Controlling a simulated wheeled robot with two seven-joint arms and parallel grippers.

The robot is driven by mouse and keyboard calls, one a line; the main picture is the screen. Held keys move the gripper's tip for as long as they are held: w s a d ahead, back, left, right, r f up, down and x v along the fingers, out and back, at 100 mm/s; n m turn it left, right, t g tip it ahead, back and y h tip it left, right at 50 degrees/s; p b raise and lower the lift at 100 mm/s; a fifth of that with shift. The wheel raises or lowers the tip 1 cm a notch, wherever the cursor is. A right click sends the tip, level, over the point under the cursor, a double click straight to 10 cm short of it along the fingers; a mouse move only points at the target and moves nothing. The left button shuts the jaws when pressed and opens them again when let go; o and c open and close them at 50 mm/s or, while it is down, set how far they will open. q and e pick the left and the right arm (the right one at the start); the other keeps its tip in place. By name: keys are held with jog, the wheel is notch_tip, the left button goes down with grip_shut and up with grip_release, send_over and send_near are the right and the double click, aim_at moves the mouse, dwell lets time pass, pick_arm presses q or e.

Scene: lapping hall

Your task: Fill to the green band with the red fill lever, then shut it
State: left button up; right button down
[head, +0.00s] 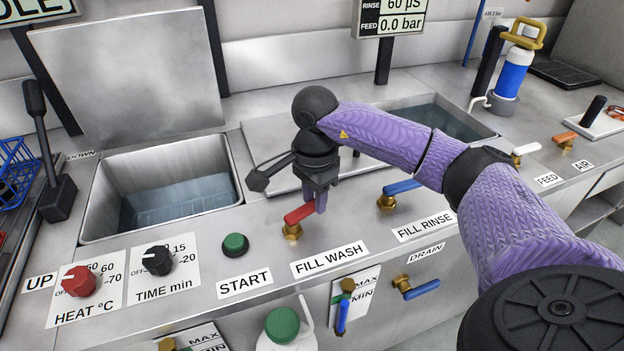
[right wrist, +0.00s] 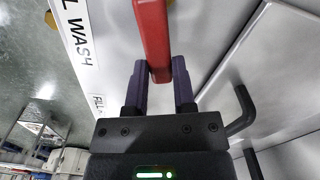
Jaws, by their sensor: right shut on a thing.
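The red fill lever (head: 299,213) sits on a brass valve (head: 292,231) above the FILL WASH label (head: 329,260). My right gripper (head: 316,203) points down and is shut on the lever's free end. In the right wrist view the red lever (right wrist: 153,35) runs between the two purple fingers of my right gripper (right wrist: 160,75). The open wash tank (head: 103,212) at left holds bluish water well below its rim. My left gripper is out of view.
A blue FILL RINSE lever (head: 403,187) stands right of the red one, with a blue DRAIN lever (head: 422,289) below. The START button (head: 235,244) and HEAT (head: 78,281) and TIME (head: 157,260) knobs are left. A green-capped bottle (head: 283,327) stands in front.

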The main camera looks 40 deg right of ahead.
jog(key=s+m+p, duration=0.1)
jog(key=m+p, duration=0.1)
jog(key=m, duration=0.1)
jog(key=shift+s+a+r, duration=0.1)
jog(key=shift+s, duration=0.05)
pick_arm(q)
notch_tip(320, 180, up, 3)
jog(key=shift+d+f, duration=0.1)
pick_arm(e)
jog(key=shift+s+m, duration=0.15)
jog(key=shift+m, duration=0.25)
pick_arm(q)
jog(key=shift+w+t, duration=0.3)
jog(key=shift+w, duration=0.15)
pick_arm(e)
jog(key=shift+a, duration=0.1)
jog(key=shift+c, duration=2.2)
grip_release()
pick_arm(q)
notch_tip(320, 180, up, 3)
jog(key=p, duration=0.3)
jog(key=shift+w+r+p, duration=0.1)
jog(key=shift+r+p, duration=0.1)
jog(key=shift+p, duration=0.2)
pick_arm(e)
notch_tip(320, 180, up, 10)
